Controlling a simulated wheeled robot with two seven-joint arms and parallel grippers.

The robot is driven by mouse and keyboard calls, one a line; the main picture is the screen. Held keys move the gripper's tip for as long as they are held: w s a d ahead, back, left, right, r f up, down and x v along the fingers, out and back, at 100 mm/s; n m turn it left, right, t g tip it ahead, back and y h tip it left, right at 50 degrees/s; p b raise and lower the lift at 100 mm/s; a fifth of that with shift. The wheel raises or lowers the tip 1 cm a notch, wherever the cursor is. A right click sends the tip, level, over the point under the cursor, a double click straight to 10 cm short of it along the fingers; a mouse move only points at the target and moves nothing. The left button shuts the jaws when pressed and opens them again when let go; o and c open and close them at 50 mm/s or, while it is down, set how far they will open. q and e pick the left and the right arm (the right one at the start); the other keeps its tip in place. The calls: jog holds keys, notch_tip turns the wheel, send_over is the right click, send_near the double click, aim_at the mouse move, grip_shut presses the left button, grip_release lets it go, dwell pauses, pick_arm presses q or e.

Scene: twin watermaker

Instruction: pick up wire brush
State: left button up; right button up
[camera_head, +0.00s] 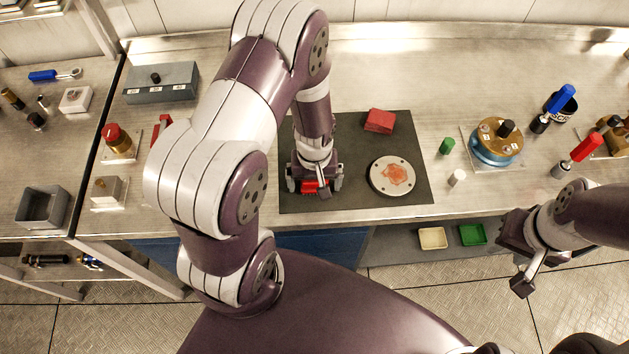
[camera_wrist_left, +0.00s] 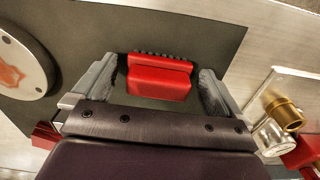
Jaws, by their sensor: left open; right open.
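The wire brush, a red block with a dark bristle edge, lies on the dark mat. It shows in the left wrist view (camera_wrist_left: 160,82) and partly under my left gripper in the head view (camera_head: 309,187). My left gripper (camera_head: 314,185) is over the brush, pointing down. In the left wrist view its two fingers (camera_wrist_left: 157,85) stand on either side of the brush, with a gap visible at each side. My right gripper (camera_head: 518,257) is open and empty, in front of the bench at the right.
The dark mat (camera_head: 350,150) also bears a red block (camera_head: 380,120) and a round pale disc (camera_head: 392,177) with a rusty patch. A blue-and-brass unit (camera_head: 495,145) stands to the right. A red-capped brass part (camera_head: 117,142) is at the left.

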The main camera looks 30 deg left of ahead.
pick_arm(q)
jog(key=shift+d, duration=0.1)
jog(key=c, duration=1.2)
jog(key=shift+o, duration=0.2)
jog(key=shift+r, duration=0.1)
jog(key=r, duration=0.2)
jog(key=w+r+b, duration=0.1)
jog(key=r, duration=0.1)
jog(key=shift+d+r, duration=0.1)
jog(key=shift+d, duration=0.2)
jog(key=w+d+r+b, duration=0.2)
jog(key=w+d+r, duration=0.4)
jog(key=w+d, duration=0.1)
jog(key=shift+w+r, duration=0.35)
jog(key=shift+w, duration=0.15)
